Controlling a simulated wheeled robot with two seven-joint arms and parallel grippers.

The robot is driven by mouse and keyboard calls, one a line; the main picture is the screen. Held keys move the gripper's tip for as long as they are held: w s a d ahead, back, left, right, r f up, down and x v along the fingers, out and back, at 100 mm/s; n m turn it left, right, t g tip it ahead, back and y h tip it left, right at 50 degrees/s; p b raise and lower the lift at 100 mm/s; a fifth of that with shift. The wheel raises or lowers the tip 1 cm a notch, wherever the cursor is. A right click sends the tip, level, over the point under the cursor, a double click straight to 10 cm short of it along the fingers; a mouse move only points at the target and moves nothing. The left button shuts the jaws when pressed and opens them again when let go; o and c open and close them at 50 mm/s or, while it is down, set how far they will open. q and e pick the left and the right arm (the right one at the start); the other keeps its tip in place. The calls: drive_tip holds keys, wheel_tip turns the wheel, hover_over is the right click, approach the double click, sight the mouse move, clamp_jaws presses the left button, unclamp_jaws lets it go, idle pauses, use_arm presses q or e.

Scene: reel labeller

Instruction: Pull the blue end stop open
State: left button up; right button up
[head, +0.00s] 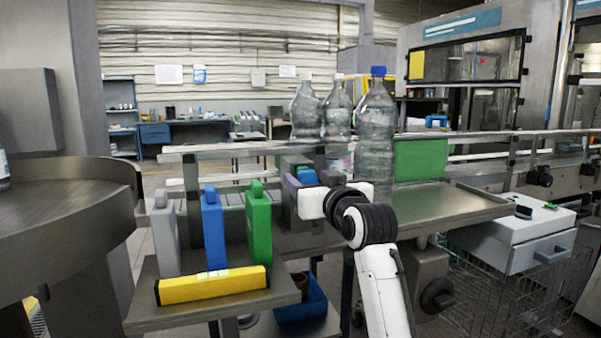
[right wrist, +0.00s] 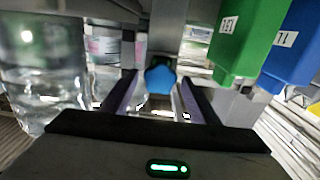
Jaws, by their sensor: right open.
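The blue end stop (head: 307,176) shows in the head view as a small blue piece at the rail, just behind my right gripper (head: 298,184). In the right wrist view the blue knob of the end stop (right wrist: 160,79) sits between the two purple fingers of my right gripper (right wrist: 159,88). The fingers are open, with a gap on both sides of the knob. I cannot tell how far the knob reaches in between them. My left gripper is not in view.
Several clear bottles (head: 376,130) stand right behind my right arm. Grey, blue (head: 213,230) and green (head: 259,225) upright blocks and a yellow bar (head: 213,286) sit on a shelf (head: 160,318) at left. A green panel (head: 420,160) stands at right.

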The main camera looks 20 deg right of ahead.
sight(292, 169)
drive_tip(key=w, duration=0.4)
drive_tip(key=shift+w, duration=0.65)
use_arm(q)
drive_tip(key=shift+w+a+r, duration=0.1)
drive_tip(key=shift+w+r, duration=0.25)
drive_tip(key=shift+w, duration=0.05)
